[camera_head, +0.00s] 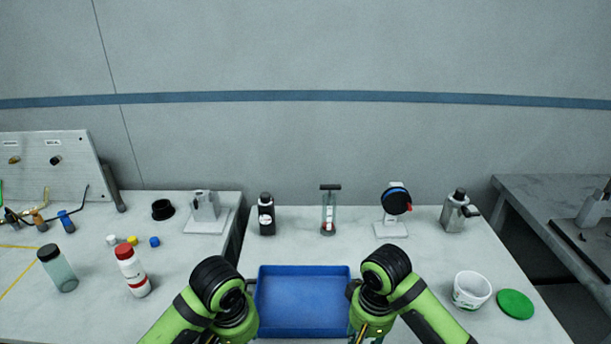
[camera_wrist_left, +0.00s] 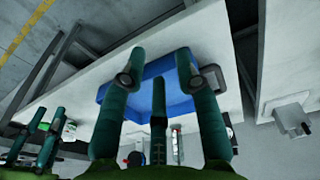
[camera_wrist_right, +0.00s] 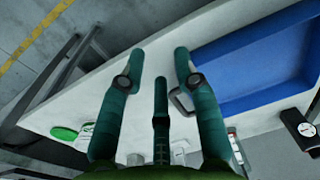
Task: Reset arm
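My left gripper (camera_wrist_left: 160,68) is open, its dark green fingers spread with nothing seen held between them. My right gripper (camera_wrist_right: 160,68) is also open, its fingers spread and empty. In the head view both arms reach in from the bottom, with my left wrist (camera_head: 222,290) and right wrist (camera_head: 382,285) on either side of a blue tray (camera_head: 304,268); the fingertips are hidden there. The tray looks empty and sits on the table. It also shows behind the left fingers (camera_wrist_left: 150,78) and at the upper right in the right wrist view (camera_wrist_right: 262,62). I cannot tell whether fingers touch its handles.
Behind the tray stand a dark bottle (camera_head: 266,215), a small upright stand (camera_head: 329,212), a device with a round black head (camera_head: 392,210) and a grey canister (camera_head: 457,212). At right are a white tub (camera_head: 471,291) and green lid (camera_head: 515,304). Bottles (camera_head: 133,272) stand left.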

